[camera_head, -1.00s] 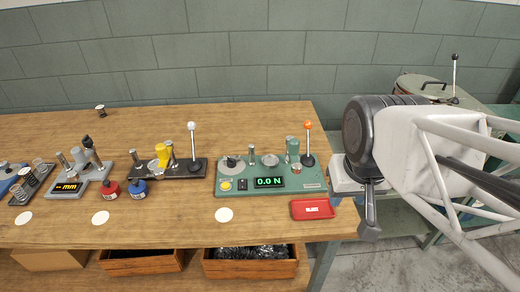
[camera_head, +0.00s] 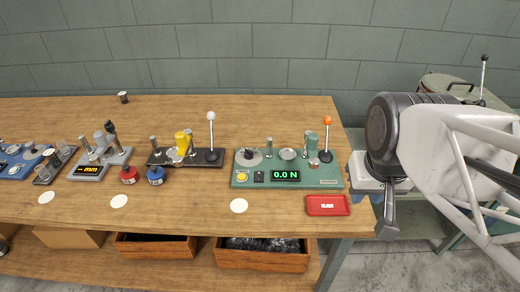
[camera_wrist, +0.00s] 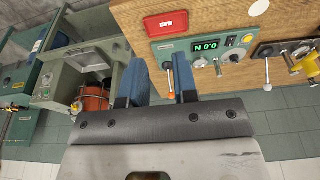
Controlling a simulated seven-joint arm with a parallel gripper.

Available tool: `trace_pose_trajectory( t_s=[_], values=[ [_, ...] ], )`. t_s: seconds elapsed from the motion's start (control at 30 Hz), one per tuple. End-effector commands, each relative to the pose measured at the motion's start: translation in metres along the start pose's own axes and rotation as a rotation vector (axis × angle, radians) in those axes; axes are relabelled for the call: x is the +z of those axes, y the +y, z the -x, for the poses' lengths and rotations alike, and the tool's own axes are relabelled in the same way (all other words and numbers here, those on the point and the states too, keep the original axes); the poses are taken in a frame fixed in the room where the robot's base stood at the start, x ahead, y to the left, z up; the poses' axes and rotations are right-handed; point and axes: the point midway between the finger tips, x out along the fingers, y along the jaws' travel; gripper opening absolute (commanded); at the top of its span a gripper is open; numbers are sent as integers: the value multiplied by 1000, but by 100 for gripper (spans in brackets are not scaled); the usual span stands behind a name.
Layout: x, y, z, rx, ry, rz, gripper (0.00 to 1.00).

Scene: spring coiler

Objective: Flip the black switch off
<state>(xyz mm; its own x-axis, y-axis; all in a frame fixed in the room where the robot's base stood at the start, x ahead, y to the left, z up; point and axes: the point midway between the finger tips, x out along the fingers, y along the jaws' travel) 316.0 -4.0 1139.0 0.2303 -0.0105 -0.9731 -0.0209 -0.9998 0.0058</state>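The black switch (camera_head: 259,176) is a small dark piece on the front of the green tester (camera_head: 330,182). It sits between the yellow button (camera_head: 242,177) and the lit green display (camera_head: 286,175) reading 0.0 N. It is too small to tell its position. In the wrist view it shows as a small dark patch (camera_wrist: 230,41) beside the display. My gripper (camera_wrist: 162,78) has two blue fingers apart with nothing between them. It is off the right end of the bench, right of the tester and clear of the switch.
An orange-knobbed lever (camera_head: 328,135) stands at the tester's back right. A dark fixture with a white-knobbed lever (camera_head: 211,130) stands to its left. Green machinery (camera_head: 436,86) stands beyond the bench.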

Motion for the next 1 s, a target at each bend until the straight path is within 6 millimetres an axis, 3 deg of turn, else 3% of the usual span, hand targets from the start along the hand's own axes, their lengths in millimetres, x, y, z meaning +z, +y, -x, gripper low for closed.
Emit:
trace_pose_trajectory(
  t_s=[0.03, 0.17, 0.37, 0.57, 1.0],
  values=[
    [-1, 0, 0, 0, 0, 0, 20],
    [-6, -2, -2, 2, 1, 0, 0],
    [-27, -11, -9, 8, 5, 0, 0],
    [-61, -30, -21, 17, 17, 1, 0],
    [-139, -96, -66, 20, 56, 4, 0]
  ],
)
